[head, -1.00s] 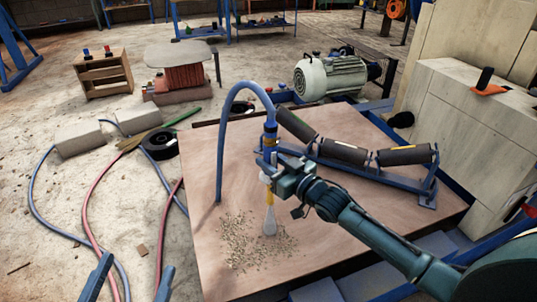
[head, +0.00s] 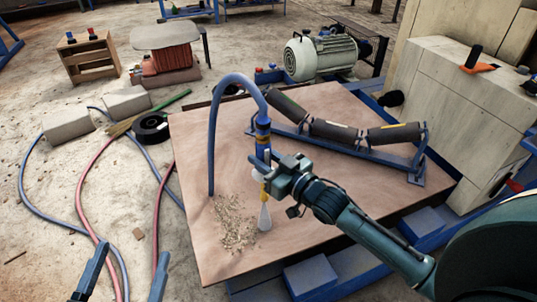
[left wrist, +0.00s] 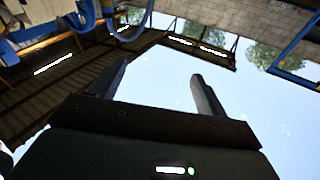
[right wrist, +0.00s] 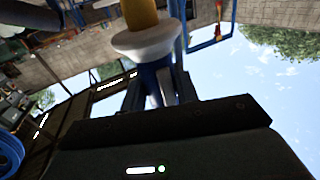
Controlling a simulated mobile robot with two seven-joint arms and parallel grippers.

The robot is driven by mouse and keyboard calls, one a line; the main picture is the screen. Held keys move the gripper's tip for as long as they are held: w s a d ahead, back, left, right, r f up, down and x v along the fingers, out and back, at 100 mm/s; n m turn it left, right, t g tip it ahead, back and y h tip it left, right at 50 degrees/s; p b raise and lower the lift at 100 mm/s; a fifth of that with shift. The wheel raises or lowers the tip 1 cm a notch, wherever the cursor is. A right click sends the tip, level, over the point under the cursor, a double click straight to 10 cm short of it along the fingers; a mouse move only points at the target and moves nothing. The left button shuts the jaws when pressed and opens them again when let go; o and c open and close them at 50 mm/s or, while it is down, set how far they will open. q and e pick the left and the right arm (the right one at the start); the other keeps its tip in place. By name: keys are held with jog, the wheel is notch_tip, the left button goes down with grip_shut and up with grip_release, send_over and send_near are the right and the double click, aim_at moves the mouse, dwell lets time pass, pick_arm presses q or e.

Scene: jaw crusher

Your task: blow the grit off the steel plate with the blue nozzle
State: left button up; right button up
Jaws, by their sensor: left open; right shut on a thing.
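The steel plate (head: 205,245) is a broad reddish-brown sheet in the middle of the head view. Grit (head: 235,224) lies in a pale patch near its front left part. The blue nozzle (head: 262,135) has a blue hose arching from its top and a pale tip pointing down beside the grit's right edge. My right gripper (head: 266,172) is shut on the nozzle's body, which also shows in the right wrist view (right wrist: 142,45). My left gripper (head: 120,280) is open and empty at the bottom left, left of the plate; its fingers show apart in the left wrist view (left wrist: 155,95).
A roller frame (head: 345,140) lies on the plate's back right part. A motor (head: 325,55) stands behind it. Hoses (head: 85,200), grey blocks (head: 70,130) and a black tape roll (head: 150,127) lie on the floor at left. A pale block structure stands at right.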

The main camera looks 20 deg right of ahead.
jog(key=shift+a+b, duration=1.1)
jog(key=shift+a, duration=3.05)
pick_arm(q)
jog(key=shift+w+d+r+t+h+b, duration=0.15)
jog(key=shift+r+t+h+b, duration=0.1)
jog(key=shift+r+h+b, duration=0.15)
jog(key=shift+w+d+r+t+h+b, duration=0.1)
jog(key=shift+r+t+h+b, duration=0.2)
jog(key=shift+r, duration=0.2)
pick_arm(e)
jog(key=w, duration=1)
jog(key=shift+r, duration=0.15)
pick_arm(q)
jog(key=shift+f, duration=0.2)
